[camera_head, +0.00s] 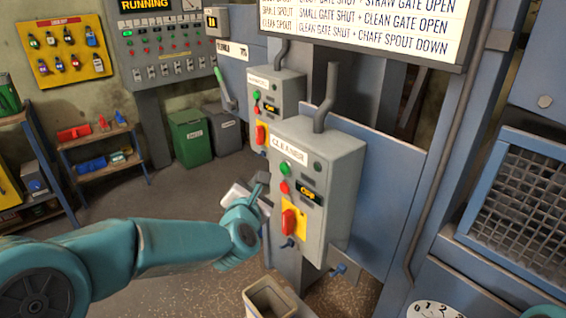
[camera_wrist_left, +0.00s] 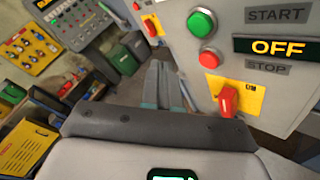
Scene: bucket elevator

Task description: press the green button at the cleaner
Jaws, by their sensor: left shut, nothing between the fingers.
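The grey cleaner box (camera_head: 330,172) stands in the middle of the head view, labelled CLEANER. Its round green button (camera_head: 285,168) sits above a red button (camera_head: 284,187). In the left wrist view the green button (camera_wrist_left: 201,21) is at the upper right, beside START, and the display (camera_wrist_left: 275,46) reads OFF. My left gripper (camera_head: 262,180) is shut and empty, just left of the box's front. In the left wrist view its closed fingertips (camera_wrist_left: 164,68) lie left of and below the green button, apart from it in the picture. My right gripper is not in view.
A red rotary switch (camera_head: 289,222) on a yellow plate sits below the buttons. A second, similar box (camera_head: 275,97) stands behind the cleaner box. An open bin (camera_head: 270,296) stands below.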

